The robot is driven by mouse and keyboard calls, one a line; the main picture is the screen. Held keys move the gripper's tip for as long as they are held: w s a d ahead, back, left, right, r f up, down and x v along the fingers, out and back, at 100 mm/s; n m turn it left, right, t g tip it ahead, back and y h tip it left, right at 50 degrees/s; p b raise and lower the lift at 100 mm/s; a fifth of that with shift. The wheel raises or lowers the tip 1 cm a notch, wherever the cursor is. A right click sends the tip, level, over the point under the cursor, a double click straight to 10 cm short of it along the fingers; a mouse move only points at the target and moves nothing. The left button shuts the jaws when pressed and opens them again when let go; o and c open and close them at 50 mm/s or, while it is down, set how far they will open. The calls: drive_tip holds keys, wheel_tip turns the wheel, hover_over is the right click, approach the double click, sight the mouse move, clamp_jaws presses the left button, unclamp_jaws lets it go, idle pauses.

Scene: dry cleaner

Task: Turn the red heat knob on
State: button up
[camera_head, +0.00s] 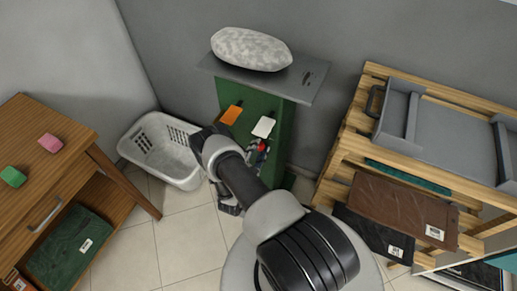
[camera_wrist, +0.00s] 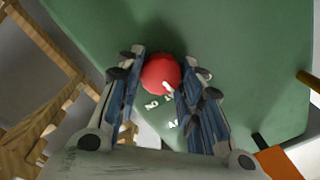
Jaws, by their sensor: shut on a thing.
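The red heat knob (camera_wrist: 161,73) is round, with a white pointer mark near its lower edge. It sits on the green panel (camera_wrist: 232,50) of the pressing machine, with small white lettering below it in the wrist view. My gripper (camera_wrist: 160,82) has its two fingers on either side of the knob and is shut on it. In the head view my gripper (camera_head: 257,156) is at the front of the green cabinet (camera_head: 282,130). A little red shows there between the fingers, and the rest of the knob is hidden.
An orange tab (camera_head: 231,114) and a white tab (camera_head: 264,126) stick out of the cabinet above my gripper. A grey padded top (camera_head: 250,49) lies over it. A white basket (camera_head: 150,150) stands left, a wooden rack (camera_head: 345,145) right. Tiled floor is open in front.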

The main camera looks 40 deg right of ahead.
drive_tip(key=m, duration=0.5)
drive_tip(key=shift+m+p, duration=0.4)
drive_tip(key=m, duration=0.2)
drive_tip(key=m+p, duration=0.1)
drive_tip(key=m, duration=0.2)
drive_tip(key=shift+f+m+g+h, duration=0.1)
drive_tip(key=shift+m+g+h, duration=0.2)
drive_tip(key=o, duration=1.1)
drive_tip(key=shift+c, duration=0.2)
drive_tip(key=v, duration=1.2)
